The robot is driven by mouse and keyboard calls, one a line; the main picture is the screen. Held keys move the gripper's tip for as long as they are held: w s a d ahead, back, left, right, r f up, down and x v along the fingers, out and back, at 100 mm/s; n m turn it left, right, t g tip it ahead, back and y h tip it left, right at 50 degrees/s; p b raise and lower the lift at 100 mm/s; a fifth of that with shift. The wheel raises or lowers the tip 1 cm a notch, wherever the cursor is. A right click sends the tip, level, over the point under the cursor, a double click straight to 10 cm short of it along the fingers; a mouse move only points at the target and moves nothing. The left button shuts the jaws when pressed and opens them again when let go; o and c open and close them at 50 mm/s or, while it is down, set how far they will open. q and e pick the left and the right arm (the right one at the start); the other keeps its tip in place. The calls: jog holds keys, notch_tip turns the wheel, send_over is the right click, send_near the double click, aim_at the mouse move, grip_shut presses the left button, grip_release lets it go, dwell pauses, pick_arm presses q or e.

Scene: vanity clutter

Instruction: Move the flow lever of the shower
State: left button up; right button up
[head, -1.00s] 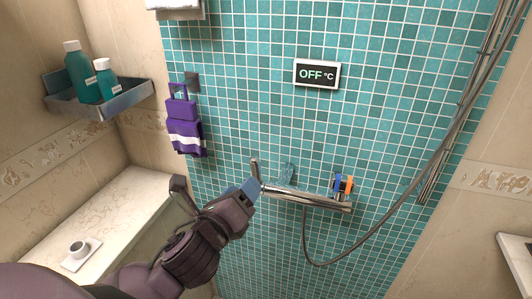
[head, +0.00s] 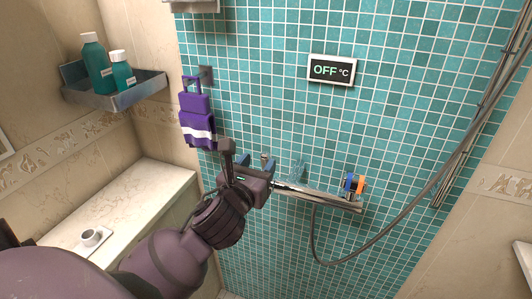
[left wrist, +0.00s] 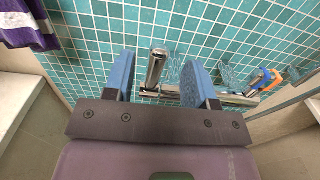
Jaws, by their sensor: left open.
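The shower mixer is a chrome bar (head: 318,198) on the teal tiled wall; it also shows in the left wrist view (left wrist: 235,99). Its flow lever (head: 264,157) is a short metal stick pointing up at the bar's left end. In the left wrist view the lever (left wrist: 155,68) stands between the blue finger pads, nearer the left pad, with gaps on both sides. My left gripper (head: 256,163) is open around the lever; its blue pads also show in the left wrist view (left wrist: 158,72). The gripper body hides the bar's left end in the head view. My right gripper is out of view.
A blue and orange knob (head: 354,184) is at the bar's right end. A display (head: 331,71) above reads OFF °C. A grey hose (head: 395,233) loops at right. A purple towel (head: 196,120) hangs close to my left gripper. A bottle shelf (head: 115,92) is at left.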

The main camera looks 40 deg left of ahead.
aim_at(263, 157)
pick_arm(q)
jog(key=shift+x, duration=2.65)
grip_shut()
